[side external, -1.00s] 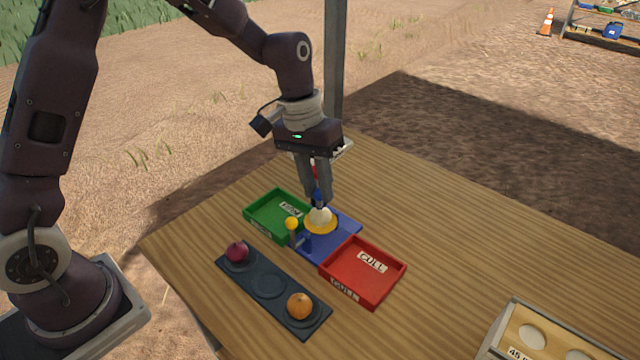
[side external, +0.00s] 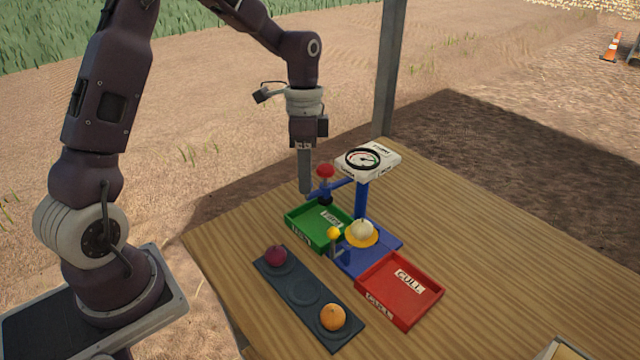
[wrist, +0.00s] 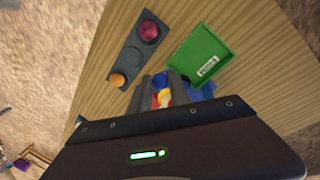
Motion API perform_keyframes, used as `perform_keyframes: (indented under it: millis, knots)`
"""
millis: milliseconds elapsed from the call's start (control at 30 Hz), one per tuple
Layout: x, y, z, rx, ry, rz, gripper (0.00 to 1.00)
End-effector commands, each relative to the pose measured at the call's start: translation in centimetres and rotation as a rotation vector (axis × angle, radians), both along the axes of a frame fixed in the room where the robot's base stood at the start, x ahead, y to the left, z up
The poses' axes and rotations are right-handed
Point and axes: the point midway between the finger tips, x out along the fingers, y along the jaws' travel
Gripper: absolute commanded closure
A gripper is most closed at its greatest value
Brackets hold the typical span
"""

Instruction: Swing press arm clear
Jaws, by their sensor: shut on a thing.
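The blue press arm (side external: 338,187) reaches left from the blue post (side external: 361,202) below a white dial gauge (side external: 368,160). It carries a red knob (side external: 326,171) and a dark pad above the green tray (side external: 318,226). My gripper (side external: 304,190) is shut on the free left end of the press arm; its fingers also show in the wrist view (wrist: 163,92), with blue between them. A pale onion (side external: 361,231) sits on the yellow ring of the blue base (side external: 385,248), with nothing above it. The exact finger contact is hard to see.
A red CULL tray (side external: 428,289) stands right of the base. A dark holder (side external: 283,287) in front carries a purple onion (side external: 276,256) and an orange onion (side external: 332,317), with its middle cup empty.

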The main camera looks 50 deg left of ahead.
Motion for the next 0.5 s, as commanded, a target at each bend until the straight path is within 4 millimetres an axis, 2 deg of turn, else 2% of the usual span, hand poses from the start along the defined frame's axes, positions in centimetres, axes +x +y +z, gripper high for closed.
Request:
perform_keyframes:
  millis: [300,500]
  knots:
    - [1.4,4.3,0.1,0.000,-0.003,-0.290,1.00]
    - [2.6,6.4,0.0,0.000,-0.003,-0.453,1.00]
